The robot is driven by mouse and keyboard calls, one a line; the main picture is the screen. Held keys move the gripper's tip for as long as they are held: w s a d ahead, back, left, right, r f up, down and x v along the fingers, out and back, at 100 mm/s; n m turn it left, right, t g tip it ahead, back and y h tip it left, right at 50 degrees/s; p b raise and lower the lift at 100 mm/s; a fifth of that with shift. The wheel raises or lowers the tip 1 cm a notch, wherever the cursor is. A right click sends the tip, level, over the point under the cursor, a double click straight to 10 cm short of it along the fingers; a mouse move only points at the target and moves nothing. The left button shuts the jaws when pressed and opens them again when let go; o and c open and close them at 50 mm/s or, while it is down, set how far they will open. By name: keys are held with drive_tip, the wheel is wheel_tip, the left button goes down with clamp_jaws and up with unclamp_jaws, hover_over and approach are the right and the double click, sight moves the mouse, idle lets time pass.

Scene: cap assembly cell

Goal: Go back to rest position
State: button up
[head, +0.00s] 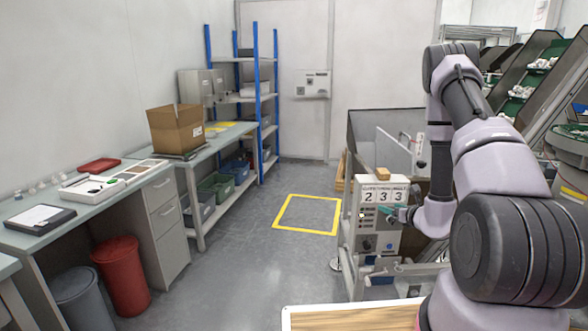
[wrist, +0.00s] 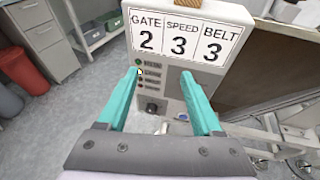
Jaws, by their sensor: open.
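My gripper (wrist: 160,72) is open and empty in the wrist view, its two teal fingers apart in front of a white control panel (wrist: 180,24). The panel reads GATE 2, SPEED 3, BELT 3, with a column of small coloured buttons below. The fingertips overlap the panel in the picture; I cannot tell whether they touch it. In the head view my gripper (head: 396,213) is small, beside the same panel (head: 382,240), with my arm reaching out from the right.
A workbench (head: 100,208) with trays and an open cardboard box (head: 176,129) lines the left wall. A red bin (head: 121,275) stands under it. A blue-post shelf (head: 257,100) is at the back. The floor around the yellow square (head: 308,233) is clear. Green-tray racks (head: 535,75) stand at right.

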drive_tip(key=a+r+n+g+y, duration=0.2)
drive_tip(key=a+r+n+y, duration=0.5)
drive_tip(key=a+r, duration=0.7)
drive_tip(key=s+a+r+n+g+y, duration=0.2)
drive_tip(key=s+a+r+n+g, duration=0.1)
drive_tip(key=s+r+n, duration=0.3)
drive_tip(key=s+a+r+n+g+y, duration=0.1)
drive_tip(key=s+a+r+n+g, duration=0.25)
drive_tip(key=r, duration=0.45)
drive_tip(key=s+a+r+n+g+h, duration=0.1)
drive_tip(key=s+r+n+g+h, duration=0.35)
drive_tip(key=s, duration=0.75)
drive_tip(key=s+d+r+n+t+h, duration=0.6)
drive_tip(key=s+d+r+n, duration=0.1)
drive_tip(key=s+d+n, duration=0.1)
drive_tip(key=shift+s+d+r+n, duration=0.2)
drive_tip(key=shift+d+n, duration=0.1)
drive_tip(key=shift+n, duration=0.2)
